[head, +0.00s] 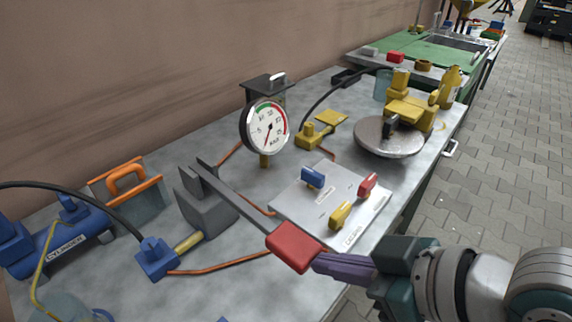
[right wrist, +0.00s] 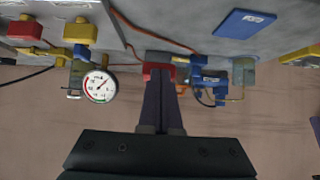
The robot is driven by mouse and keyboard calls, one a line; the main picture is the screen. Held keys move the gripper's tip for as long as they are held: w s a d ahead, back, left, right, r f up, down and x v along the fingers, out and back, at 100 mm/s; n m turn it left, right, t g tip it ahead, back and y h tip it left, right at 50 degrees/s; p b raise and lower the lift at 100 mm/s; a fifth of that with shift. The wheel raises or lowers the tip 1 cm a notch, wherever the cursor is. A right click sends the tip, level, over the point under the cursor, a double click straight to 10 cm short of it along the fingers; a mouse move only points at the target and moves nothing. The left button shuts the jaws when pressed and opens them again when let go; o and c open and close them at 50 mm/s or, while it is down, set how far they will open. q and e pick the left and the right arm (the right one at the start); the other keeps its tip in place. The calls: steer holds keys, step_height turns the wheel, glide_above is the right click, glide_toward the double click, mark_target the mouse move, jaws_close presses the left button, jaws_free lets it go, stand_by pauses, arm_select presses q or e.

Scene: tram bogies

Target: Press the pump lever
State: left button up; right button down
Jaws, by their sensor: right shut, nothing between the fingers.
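The pump lever is a long grey bar (head: 238,200) with a red handle (head: 295,246) at its near end, rising from a grey pump block (head: 205,208). My right gripper (head: 318,262) comes in from the right with its purple fingers shut and empty. Its fingertips are at the red handle, touching it or very close. In the right wrist view the fingers (right wrist: 160,95) point at the red handle (right wrist: 158,70), which shows just past the tips. The left gripper is not in view.
A round pressure gauge (head: 265,125) stands behind the lever. A grey valve plate (head: 300,205) with blue, red and yellow handles lies beside it. A blue cylinder (head: 85,238) and an orange-handled block (head: 130,195) are at left. A round metal disc (head: 375,140) stands farther back.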

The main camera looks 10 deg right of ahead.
steer(key=p+v, duration=0.1)
steer(key=v, duration=0.5)
steer(key=shift+s+d, duration=0.3)
steer(key=shift+s, duration=0.2)
steer(key=shift+f, duration=0.1)
stand_by(1.6)
